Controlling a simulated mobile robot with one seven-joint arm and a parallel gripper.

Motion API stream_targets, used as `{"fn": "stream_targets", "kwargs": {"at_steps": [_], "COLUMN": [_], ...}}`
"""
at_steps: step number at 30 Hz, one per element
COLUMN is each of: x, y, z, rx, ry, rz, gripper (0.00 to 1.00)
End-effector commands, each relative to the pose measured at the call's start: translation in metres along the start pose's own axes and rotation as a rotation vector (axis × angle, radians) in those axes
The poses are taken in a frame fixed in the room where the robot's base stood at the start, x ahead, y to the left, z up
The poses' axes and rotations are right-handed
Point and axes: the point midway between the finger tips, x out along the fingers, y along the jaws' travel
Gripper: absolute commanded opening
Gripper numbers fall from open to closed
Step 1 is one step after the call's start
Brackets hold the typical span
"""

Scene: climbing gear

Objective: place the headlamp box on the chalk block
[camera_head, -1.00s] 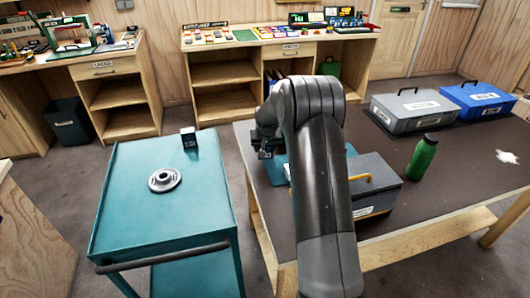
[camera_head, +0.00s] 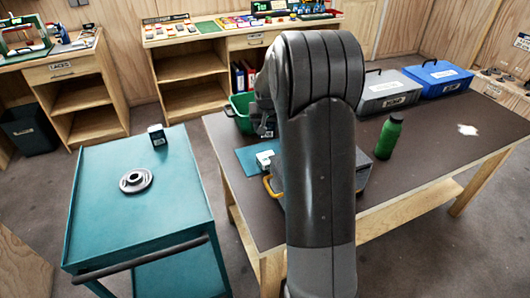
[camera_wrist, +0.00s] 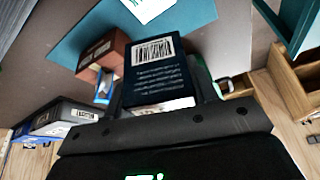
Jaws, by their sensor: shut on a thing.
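My gripper (camera_wrist: 162,92) is shut on a dark navy box with a barcode and small print, which I take to be the headlamp box (camera_wrist: 158,72). In the head view my gripper (camera_head: 266,128) hangs above the work table near the teal mat, and my arm hides most of the held box. A small white block with green marks, likely the chalk block (camera_head: 265,159), sits on the teal mat (camera_head: 246,158). Part of it shows at the top of the wrist view (camera_wrist: 148,7). The held box is apart from it.
A reddish-brown box (camera_wrist: 104,50) is close beside the held box in the wrist view. A green bin (camera_head: 240,108), a green bottle (camera_head: 389,136) and grey and blue cases (camera_head: 440,78) stand on the table. The teal cart (camera_head: 110,215) carries a dark box (camera_head: 157,136) and a disc (camera_head: 136,180).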

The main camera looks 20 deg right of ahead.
Motion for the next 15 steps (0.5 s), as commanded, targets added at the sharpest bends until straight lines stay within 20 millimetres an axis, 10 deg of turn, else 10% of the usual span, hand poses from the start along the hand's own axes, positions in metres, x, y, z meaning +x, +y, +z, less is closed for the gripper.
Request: {"fn": "stream_targets", "kwargs": {"at_steps": [6, 15], "x": [-0.012, 0.033], "y": [0.002, 0.002], "z": [0.013, 0.033], "rx": [0.068, 0.076], "ry": [0.002, 0.003], "rz": [0.022, 0.024], "gripper": [0.27, 0.27]}}
